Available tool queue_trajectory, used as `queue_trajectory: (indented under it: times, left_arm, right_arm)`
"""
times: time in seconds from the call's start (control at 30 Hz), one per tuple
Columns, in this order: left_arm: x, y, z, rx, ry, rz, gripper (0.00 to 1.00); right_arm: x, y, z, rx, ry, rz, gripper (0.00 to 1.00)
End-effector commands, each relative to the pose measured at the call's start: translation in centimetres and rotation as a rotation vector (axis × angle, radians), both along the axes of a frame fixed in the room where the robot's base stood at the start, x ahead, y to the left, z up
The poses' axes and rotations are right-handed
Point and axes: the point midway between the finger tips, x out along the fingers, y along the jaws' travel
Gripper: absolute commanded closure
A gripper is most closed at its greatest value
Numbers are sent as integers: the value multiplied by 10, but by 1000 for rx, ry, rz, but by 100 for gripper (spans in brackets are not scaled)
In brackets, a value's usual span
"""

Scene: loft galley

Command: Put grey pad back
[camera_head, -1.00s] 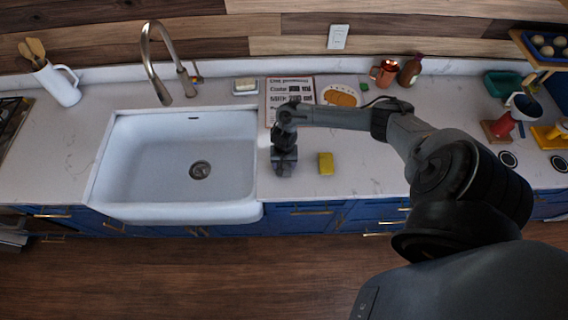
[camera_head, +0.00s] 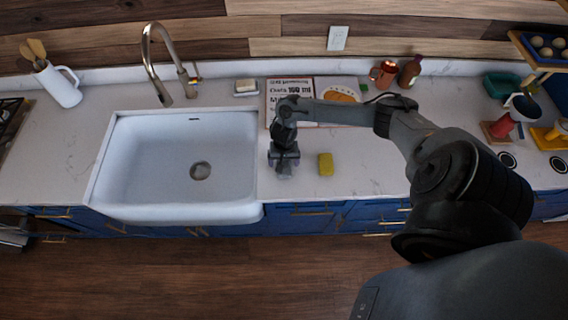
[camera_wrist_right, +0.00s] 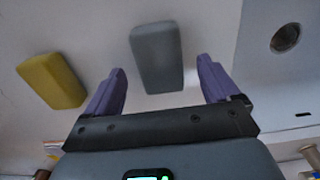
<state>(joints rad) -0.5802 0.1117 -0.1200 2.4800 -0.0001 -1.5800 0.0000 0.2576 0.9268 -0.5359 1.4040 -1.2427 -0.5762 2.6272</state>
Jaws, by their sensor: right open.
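The grey pad (camera_wrist_right: 157,57) lies flat on the counter in the right wrist view, between and ahead of my right gripper's fingers. My right gripper (camera_wrist_right: 160,68) is open, with a purple finger on each side of the pad and visible gaps. In the head view my right gripper (camera_head: 284,166) points down over the counter just right of the sink. There it mostly covers the pad, which I cannot clearly make out. My left gripper is not in view.
A yellow sponge (camera_head: 326,164) lies close to the right of the gripper and shows in the wrist view (camera_wrist_right: 52,80). The white sink (camera_head: 180,212) is just left. A printed board (camera_head: 290,88), a soap dish (camera_head: 245,87) and a copper mug (camera_head: 383,73) stand behind.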

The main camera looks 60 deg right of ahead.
Motion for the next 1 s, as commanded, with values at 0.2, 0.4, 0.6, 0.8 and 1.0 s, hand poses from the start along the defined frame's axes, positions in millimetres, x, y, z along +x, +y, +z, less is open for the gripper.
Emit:
queue_trajectory:
  times: [0.2, 0.4, 0.6, 0.8, 1.0]
  left_arm:
    - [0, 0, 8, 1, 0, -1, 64]
    - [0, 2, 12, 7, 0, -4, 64]
    - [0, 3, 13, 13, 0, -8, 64]
    - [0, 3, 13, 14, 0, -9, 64]
    - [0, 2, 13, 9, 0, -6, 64]
  right_arm:
    - [1, 0, 44, -1, -3, 2, 11]
    - [0, 0, 73, 0, 0, 2, 11]
    - [1, 8, 84, 6, -14, 35, 11]
    - [13, 70, 67, 31, -136, 291, 11]
    - [23, 175, 66, 3, -375, 675, 11]
